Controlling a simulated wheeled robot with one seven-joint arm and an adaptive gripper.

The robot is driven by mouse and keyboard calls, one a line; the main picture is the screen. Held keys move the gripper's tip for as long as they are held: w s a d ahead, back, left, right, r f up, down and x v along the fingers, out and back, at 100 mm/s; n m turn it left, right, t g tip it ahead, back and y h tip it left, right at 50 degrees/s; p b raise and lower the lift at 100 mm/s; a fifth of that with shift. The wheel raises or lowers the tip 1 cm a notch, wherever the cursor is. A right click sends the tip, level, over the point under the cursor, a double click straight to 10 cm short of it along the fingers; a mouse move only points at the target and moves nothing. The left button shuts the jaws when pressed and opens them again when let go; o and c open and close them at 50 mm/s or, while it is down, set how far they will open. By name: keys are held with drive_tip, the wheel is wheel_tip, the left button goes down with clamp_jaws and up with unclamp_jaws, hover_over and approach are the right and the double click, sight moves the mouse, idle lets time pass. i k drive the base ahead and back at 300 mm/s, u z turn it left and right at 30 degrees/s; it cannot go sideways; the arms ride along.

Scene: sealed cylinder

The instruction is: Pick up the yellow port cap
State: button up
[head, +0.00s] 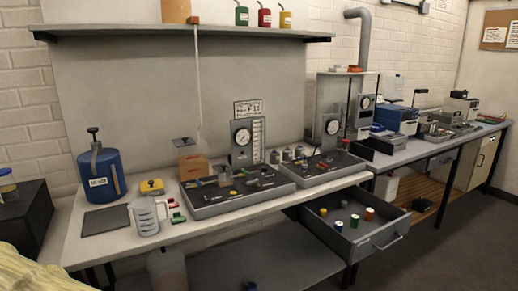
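Several small yellow things show, and I cannot tell for sure which is the yellow port cap. A tiny yellow piece (233,193) is on the front part of the grey panel tray on the near bench. A larger yellow object (151,186) with a dark top sits on the bench behind the clear measuring jug. My gripper is not in view.
A blue canister (101,174) and the clear jug (147,217) stand at the bench's left. Gauges stand behind the panel trays. The open drawer juts out over the floor. Dark floor (440,255) at the right is clear.

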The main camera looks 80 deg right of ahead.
sight(323, 212)
drive_tip(key=i, duration=1.05)
drive_tip(key=z, duration=3.2)
drive_tip(key=i, duration=1.7)
drive_tip(key=z, duration=0.9)
drive_tip(key=k, duration=0.9)
drive_tip(key=u, duration=0.05)
